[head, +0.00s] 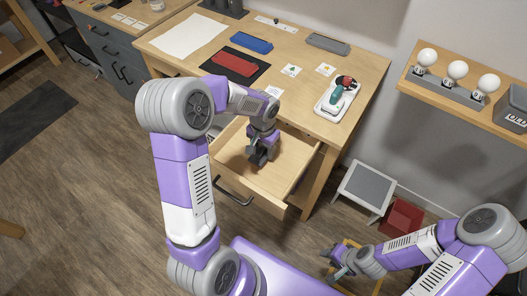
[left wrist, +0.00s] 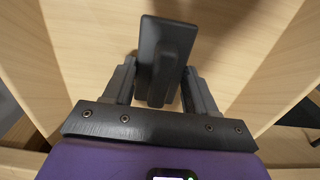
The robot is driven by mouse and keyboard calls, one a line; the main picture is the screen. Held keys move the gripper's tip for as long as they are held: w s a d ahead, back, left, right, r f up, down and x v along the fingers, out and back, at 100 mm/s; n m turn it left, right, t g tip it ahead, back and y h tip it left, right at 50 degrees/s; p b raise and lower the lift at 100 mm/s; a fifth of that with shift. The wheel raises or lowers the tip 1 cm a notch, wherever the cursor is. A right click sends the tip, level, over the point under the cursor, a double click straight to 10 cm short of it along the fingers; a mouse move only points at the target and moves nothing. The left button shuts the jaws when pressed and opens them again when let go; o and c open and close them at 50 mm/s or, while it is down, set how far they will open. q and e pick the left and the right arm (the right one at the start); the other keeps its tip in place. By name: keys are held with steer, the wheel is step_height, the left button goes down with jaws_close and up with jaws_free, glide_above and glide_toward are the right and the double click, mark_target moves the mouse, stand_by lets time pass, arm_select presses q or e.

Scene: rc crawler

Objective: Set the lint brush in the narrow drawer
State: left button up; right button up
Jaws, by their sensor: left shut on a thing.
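The narrow drawer (head: 293,188) is pulled out under the wooden desk, and its light wood inside shows. My left gripper (head: 259,157) is inside or just over the drawer, pointing down. In the left wrist view my left gripper (left wrist: 163,88) is shut on a dark lint brush (left wrist: 164,50), with a finger on each side of it. The drawer floor (left wrist: 90,40) and walls surround it there. I cannot tell whether the brush touches the floor. My right gripper (head: 336,262) is low at the front right, away from the drawer; its fingers look apart with nothing between them.
The desk top (head: 290,105) holds a red case (head: 235,63), a blue case (head: 251,42), a grey case (head: 328,43) and a white tray with a teal tool (head: 337,95). A grey-topped step stool (head: 368,187) and a red bin (head: 401,218) stand right of the drawer.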

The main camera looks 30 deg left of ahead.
arm_select(q)
steer(key=shift+f, duration=0.75)
steer(key=shift+f, duration=0.1)
steer(key=o, duration=1)
step_height(320, 180, up, 11)
steer(key=p, duration=0.3)
steer(key=shift+w, duration=0.1)
steer(key=shift+r+p, duration=0.4)
steer(key=shift+r, duration=0.25)
